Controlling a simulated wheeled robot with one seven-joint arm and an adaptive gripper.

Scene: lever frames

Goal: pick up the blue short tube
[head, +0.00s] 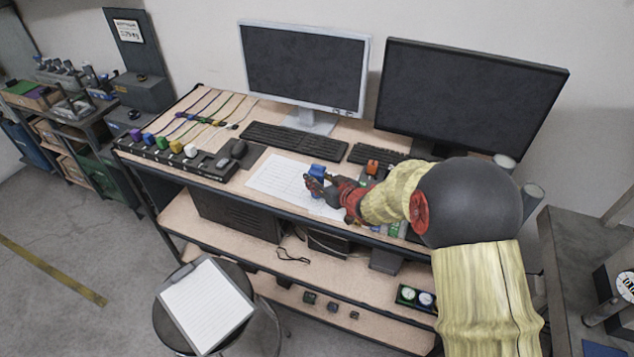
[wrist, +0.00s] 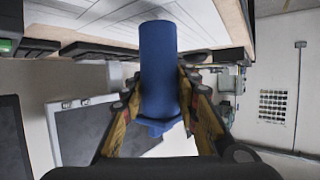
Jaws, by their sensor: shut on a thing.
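The blue short tube (wrist: 160,70) stands out from between the fingers of my gripper (wrist: 160,100) in the wrist view. Its lower end is partly hidden between the fingers. In the head view the blue tube (head: 317,171) is at the tip of my gripper (head: 318,184), over the white paper on the desk. My gripper is shut on the tube, with a finger on each side. I cannot tell from the head view whether the tube touches the paper.
Two monitors (head: 303,75) (head: 468,95) and keyboards (head: 293,140) stand behind the tube. The white paper (head: 277,178) is mostly clear. A stool with a clipboard (head: 207,305) stands in front.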

